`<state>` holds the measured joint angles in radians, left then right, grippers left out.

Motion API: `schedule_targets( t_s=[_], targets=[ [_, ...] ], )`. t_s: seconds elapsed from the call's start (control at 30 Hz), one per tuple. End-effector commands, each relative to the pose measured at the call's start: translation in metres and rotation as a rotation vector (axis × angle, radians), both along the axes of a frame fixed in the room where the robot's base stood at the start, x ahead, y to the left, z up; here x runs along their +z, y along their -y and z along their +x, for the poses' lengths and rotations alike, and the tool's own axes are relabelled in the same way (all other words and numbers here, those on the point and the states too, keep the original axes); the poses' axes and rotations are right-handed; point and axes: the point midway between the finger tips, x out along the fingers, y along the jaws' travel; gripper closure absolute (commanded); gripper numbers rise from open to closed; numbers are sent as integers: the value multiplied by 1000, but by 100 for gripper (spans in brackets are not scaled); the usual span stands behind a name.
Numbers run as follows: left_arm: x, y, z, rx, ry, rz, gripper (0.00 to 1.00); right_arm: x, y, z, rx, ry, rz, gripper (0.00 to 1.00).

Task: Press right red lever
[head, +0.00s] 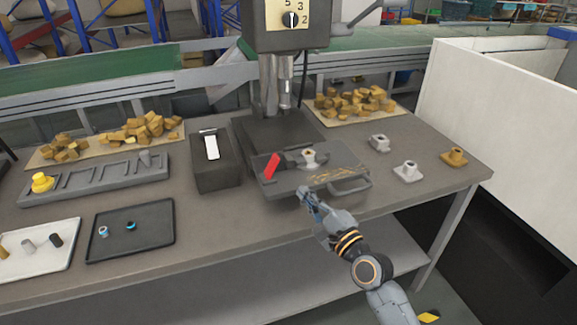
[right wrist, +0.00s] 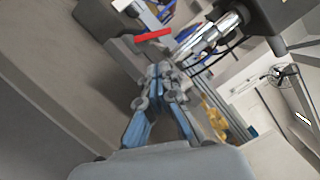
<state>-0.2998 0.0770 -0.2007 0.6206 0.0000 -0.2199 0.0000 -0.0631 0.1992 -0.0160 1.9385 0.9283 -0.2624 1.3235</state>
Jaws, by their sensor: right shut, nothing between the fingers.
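The red lever (head: 272,166) stands tilted on the left part of a grey fixture plate (head: 330,191) under the drill press. It also shows as a red bar in the right wrist view (right wrist: 153,35), beyond my fingers. My right gripper (head: 306,194) is shut and empty. It is at the front edge of the fixture plate, below and to the right of the red lever, and apart from it. In the right wrist view the fingertips (right wrist: 164,72) are together with nothing between them. My left gripper is not in view.
The drill press (head: 290,30) rises behind the fixture. A dark box with a white switch (head: 211,147) stands left of it. Grey and brass parts (head: 407,171) stand to the right. A black tray (head: 131,232) and a white tray (head: 42,270) lie at the left front.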

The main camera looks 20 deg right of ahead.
Motion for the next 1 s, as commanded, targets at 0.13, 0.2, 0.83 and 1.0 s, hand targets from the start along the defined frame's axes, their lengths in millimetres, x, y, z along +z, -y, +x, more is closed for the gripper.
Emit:
schedule_targets(
  t_s=[0.13, 0.2, 0.83, 1.0],
  targets=[
    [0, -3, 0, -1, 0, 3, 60, 7, 4, 3, -8, 13, 45, 100],
    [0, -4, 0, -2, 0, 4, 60, 7, 4, 3, -8, 13, 46, 100],
    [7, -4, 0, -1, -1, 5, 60, 14, -11, 61, -7, 12, 40, 100],
    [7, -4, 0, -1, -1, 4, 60, 16, -18, 85, -7, 11, 40, 100]
  ],
)
